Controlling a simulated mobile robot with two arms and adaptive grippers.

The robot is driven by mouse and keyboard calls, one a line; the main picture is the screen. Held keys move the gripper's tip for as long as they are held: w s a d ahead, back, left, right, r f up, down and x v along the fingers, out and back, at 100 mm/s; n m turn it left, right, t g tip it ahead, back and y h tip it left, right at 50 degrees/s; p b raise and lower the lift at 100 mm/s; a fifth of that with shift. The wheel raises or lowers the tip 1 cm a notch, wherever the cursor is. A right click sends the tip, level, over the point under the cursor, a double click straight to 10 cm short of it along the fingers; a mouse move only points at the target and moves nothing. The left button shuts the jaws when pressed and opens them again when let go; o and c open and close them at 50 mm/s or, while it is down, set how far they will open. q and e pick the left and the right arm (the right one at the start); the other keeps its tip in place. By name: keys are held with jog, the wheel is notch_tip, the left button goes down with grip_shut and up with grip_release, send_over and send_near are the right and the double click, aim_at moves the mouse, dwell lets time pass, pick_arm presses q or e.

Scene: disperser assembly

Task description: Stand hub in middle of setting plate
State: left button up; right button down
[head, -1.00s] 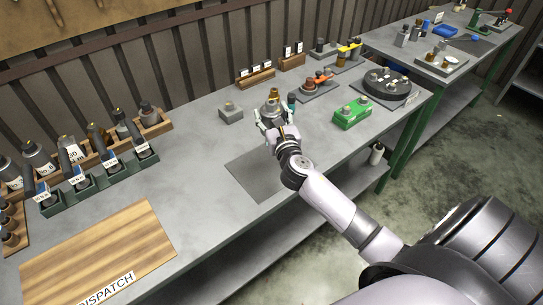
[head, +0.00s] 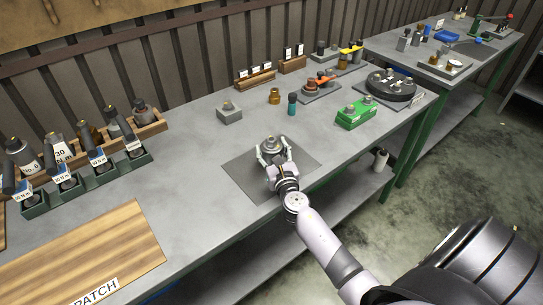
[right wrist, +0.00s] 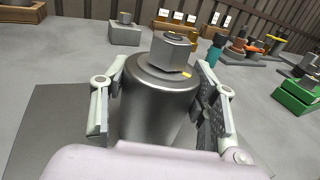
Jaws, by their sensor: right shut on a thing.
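The hub (head: 270,145) is a dark grey metal cylinder with a hexagonal top; in the right wrist view the hub (right wrist: 155,105) fills the middle. My right gripper (head: 275,152) is shut on it, with one finger on each side (right wrist: 160,78). The hub looks upright. It is over the back part of the setting plate (head: 243,182), a flat dark grey square on the bench. The plate also shows in the right wrist view (right wrist: 60,120). Whether the hub's base touches the plate is hidden by the gripper. My left gripper is out of view.
A grey block (head: 229,113), a brass piece (head: 274,97) and a teal-bodied piece (head: 292,105) stand behind the plate. A green box (head: 356,115) is to the right. A wooden board (head: 90,255) lies at the front left. Bare bench surrounds the plate.

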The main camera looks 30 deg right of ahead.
jog(key=shift+r, duration=0.1)
jog(key=c, duration=0.6)
grip_release()
jog(key=shift+f, duration=0.2)
jog(key=shift+r, duration=0.2)
jog(key=b+v, duration=0.1)
jog(key=v, duration=1.1)
jog(key=shift+s, duration=0.1)
